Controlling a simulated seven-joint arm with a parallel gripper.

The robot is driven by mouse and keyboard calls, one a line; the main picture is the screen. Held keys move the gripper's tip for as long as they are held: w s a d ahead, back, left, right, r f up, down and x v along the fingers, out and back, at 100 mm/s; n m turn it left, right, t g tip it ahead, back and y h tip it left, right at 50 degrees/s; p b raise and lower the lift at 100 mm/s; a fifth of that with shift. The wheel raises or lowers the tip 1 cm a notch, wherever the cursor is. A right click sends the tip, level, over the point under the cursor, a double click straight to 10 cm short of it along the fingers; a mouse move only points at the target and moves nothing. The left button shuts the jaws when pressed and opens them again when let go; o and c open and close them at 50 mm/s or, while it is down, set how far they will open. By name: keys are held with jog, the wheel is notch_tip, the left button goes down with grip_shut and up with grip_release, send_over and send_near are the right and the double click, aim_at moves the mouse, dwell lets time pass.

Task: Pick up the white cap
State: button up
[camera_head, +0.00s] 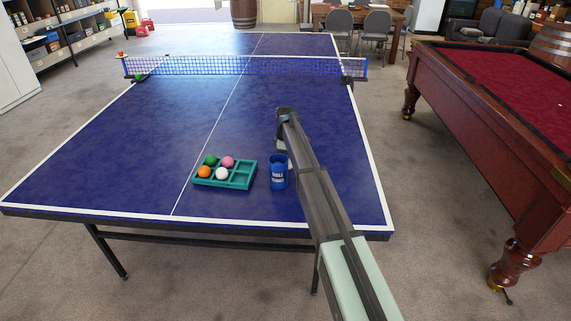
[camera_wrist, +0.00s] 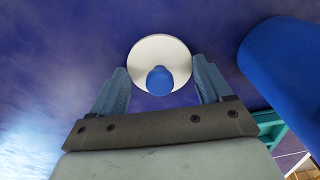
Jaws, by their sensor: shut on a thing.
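The white cap (camera_wrist: 150,48) is a round white disc with a blue knob (camera_wrist: 160,80), in the upper middle of the wrist view. My gripper (camera_wrist: 160,66) has its two fingers on either side of the cap and is shut on it. I cannot tell whether the cap touches the blue table or is held above it. In the head view my arm hides most of the gripper and the cap, just behind the blue can.
A blue can (camera_head: 279,173) with white lettering stands close by; it also shows at the right of the wrist view (camera_wrist: 285,65). A teal tray (camera_head: 238,182) with several coloured balls lies left of it. The blue table (camera_head: 150,130) is clear towards the net (camera_head: 245,66).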

jog(key=shift+r, duration=0.1)
notch_tip(320, 180, up, 9)
jog(key=shift+s+r, duration=0.1)
jog(key=shift+r, duration=0.05)
jog(key=s+a+r, duration=0.2)
jog(key=s+r, duration=0.8)
jog(key=s, duration=0.2)
jog(key=shift+d+f, duration=0.1)
jog(key=shift+f, duration=3.3)
jog(key=shift+f, duration=0.15)
jog(key=o, duration=1)
jog(key=shift+c, duration=0.2)
jog(key=shift+r, duration=0.2)
